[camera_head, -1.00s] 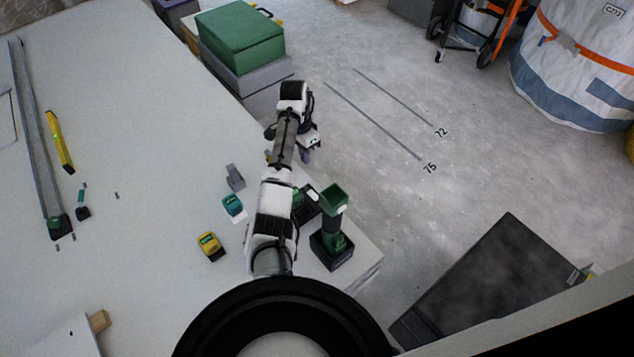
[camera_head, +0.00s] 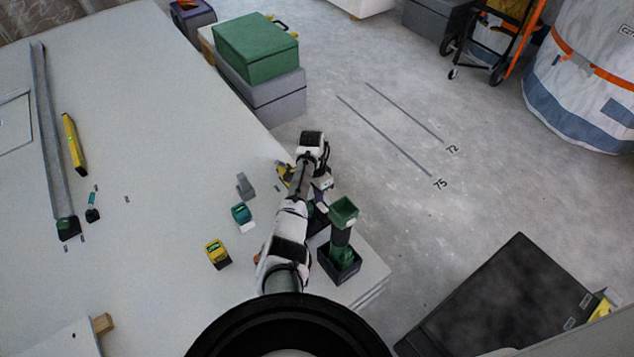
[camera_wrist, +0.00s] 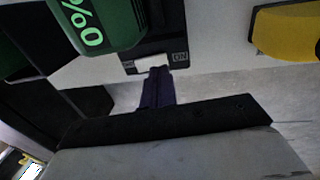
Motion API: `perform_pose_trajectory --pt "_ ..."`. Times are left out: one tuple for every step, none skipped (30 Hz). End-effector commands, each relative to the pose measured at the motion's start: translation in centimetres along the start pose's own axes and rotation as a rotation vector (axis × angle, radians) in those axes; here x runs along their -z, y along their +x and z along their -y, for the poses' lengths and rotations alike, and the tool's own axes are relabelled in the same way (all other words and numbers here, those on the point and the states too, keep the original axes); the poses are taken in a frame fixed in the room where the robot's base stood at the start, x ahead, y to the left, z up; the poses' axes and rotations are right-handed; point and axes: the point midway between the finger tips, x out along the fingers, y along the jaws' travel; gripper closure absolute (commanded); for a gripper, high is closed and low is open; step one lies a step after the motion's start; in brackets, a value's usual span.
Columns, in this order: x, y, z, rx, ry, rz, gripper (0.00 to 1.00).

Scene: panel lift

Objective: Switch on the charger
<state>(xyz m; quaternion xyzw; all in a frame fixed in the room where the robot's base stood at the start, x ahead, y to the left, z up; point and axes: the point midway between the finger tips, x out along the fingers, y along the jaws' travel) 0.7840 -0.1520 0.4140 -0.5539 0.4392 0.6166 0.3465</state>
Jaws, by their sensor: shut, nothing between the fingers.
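The charger (camera_wrist: 192,47) is a dark unit in the wrist view, with a white switch piece (camera_wrist: 148,63) on its near face. An "ON" label stands right of the switch; a smaller label on its left is hard to read. A green block (camera_wrist: 95,22) with a lit "0%" reading, upside down, sits at the charger. My gripper (camera_wrist: 158,72) is shut and empty, its dark fingertips right at the switch's lower edge; I cannot tell whether they touch. In the head view my arm hides most of the charger, and the gripper (camera_head: 323,184) hangs beside it.
A green and black tool (camera_head: 342,235) stands upright in a dark holder close to my arm. A teal item (camera_head: 241,213), a grey bracket (camera_head: 245,186) and a yellow item (camera_head: 217,254) lie on the white table (camera_head: 150,260). A yellow object (camera_wrist: 285,30) is right of the charger.

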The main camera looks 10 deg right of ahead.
Motion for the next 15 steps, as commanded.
perform_pose_trajectory --pt "0.0 0.8 0.0 -0.001 0.000 0.002 1.00" --pt "0.0 1.1 0.0 -0.001 0.000 0.002 1.00" --pt "0.0 1.4 0.0 -0.001 0.000 0.001 1.00" --pt "0.0 1.7 0.0 -0.001 0.000 0.001 1.00" --pt "0.0 1.9 0.0 -0.001 0.000 0.001 1.00" --pt "0.0 2.0 0.0 -0.001 0.000 0.000 1.00" --pt "0.0 2.1 0.0 0.000 0.000 0.000 1.00" --pt "0.0 2.2 0.0 0.000 0.000 -0.001 1.00" --pt "0.0 2.2 0.0 0.000 0.000 -0.001 1.00" --pt "0.0 2.2 0.0 0.000 0.000 -0.001 1.00" --pt "0.0 2.3 0.0 0.000 0.000 -0.001 1.00" --pt "0.0 2.2 0.0 0.000 0.000 -0.001 1.00" --pt "0.0 2.2 0.0 0.000 0.000 -0.001 1.00" --pt "0.0 2.2 0.0 0.000 0.000 -0.001 1.00" --pt "0.0 2.2 0.0 0.000 0.000 -0.001 1.00"
